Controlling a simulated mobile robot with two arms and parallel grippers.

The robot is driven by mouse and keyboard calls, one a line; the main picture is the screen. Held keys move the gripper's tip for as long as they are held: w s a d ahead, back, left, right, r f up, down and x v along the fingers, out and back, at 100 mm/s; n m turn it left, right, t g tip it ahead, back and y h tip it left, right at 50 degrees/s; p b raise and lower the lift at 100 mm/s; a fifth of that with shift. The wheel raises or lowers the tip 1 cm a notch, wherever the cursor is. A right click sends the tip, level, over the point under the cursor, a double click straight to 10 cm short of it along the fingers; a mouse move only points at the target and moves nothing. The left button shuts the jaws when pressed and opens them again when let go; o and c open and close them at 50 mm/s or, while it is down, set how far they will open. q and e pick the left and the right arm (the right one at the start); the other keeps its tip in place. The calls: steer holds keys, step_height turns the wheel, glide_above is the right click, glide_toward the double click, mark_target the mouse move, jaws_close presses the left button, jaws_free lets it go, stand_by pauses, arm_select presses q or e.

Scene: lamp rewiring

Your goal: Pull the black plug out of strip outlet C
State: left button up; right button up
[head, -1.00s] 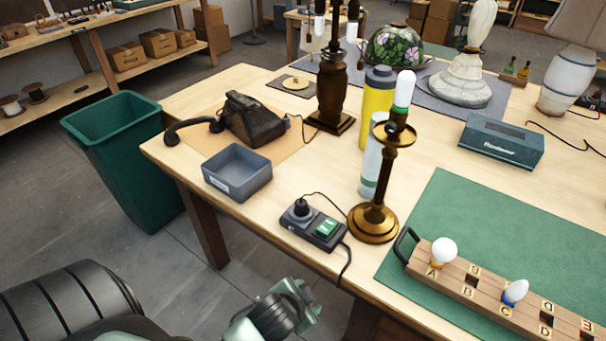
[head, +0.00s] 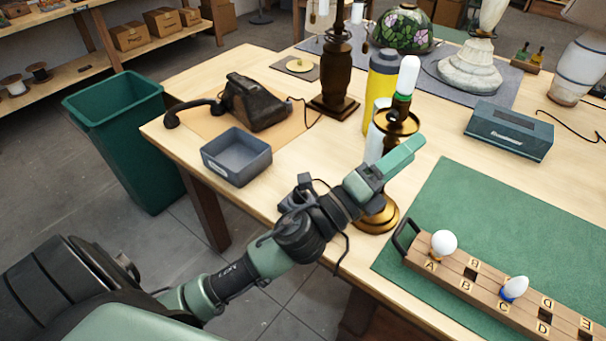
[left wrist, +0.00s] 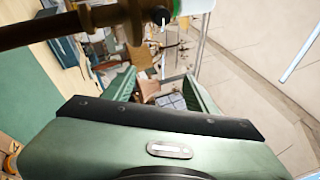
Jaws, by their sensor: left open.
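The power strip (head: 288,205) lies near the table's front edge in the head view, mostly hidden behind my left forearm and wrist. Its black plug (head: 303,184) is at least partly covered by my arm, so I cannot make out the outlet letters or its seating. My left gripper (head: 412,150) is above and to the right of the strip, beside the brass lamp's stem. In the left wrist view, its two green fingers (left wrist: 160,95) are apart with nothing held between them. My right gripper is not in view.
The brass candlestick lamp (head: 381,214) stands close by my left gripper. A grey bin (head: 237,172) is left of the strip. A wooden bulb rack (head: 487,297) lies on the green mat (head: 480,215) at right. A black cord (head: 344,255) hangs over the front edge.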

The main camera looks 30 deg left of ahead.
arm_select(q)
steer(key=s+d+r+m+g+h, duration=0.1)
steer(key=s+d+m+g+h, duration=0.3)
steer(key=d+m+g+h, duration=0.9)
steer(key=m+g+y, duration=0.5)
steer(key=m+y, duration=1.7)
glide_above(300, 194)
steer(key=d, duration=0.8)
steer(key=f, duration=1.8)
steer(key=shift+s+a, duration=0.1)
steer(key=shift+a, duration=0.1)
steer(key=a+r+y, duration=0.2)
steer(key=a+y, duration=0.1)
steer(key=a, duration=0.4)
steer(key=x, duration=0.2)
steer(key=p+x, duration=0.1)
steer(key=x, duration=0.3)
steer(key=shift+d+f+p, duration=0.25)
steer(key=shift+f+p, duration=0.1)
steer(key=shift+p, duration=0.05)
steer(key=shift+a+f, duration=0.15)
steer(key=shift+f, duration=0.55)
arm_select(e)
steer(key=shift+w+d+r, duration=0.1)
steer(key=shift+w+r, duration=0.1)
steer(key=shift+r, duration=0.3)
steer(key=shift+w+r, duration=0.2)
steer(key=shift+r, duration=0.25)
